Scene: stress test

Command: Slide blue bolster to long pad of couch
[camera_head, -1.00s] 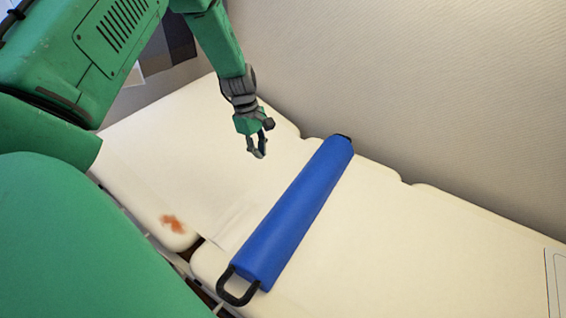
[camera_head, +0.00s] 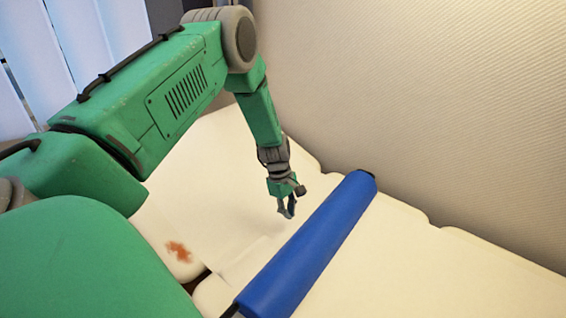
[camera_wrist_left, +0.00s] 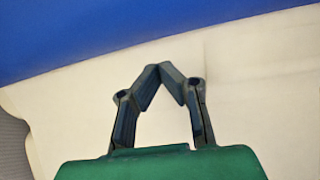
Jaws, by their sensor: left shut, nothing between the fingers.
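The blue bolster (camera_head: 312,245) lies across the cream couch (camera_head: 440,270), running from the lower middle to the upper right of the head view. Its near end is cut off by the frame's bottom edge. My left gripper (camera_head: 287,213) is shut and empty, on the left side of the bolster, above the couch. In the left wrist view the fingertips (camera_wrist_left: 160,72) meet, with the bolster (camera_wrist_left: 120,25) ahead of them and a strip of bare pad between. My right gripper is not in view.
A ribbed beige wall (camera_head: 430,100) runs along the couch's far side. A reddish-brown stain (camera_head: 179,251) marks the pad at the left. Pale vertical panels (camera_head: 70,45) stand at the upper left. The pad right of the bolster is clear.

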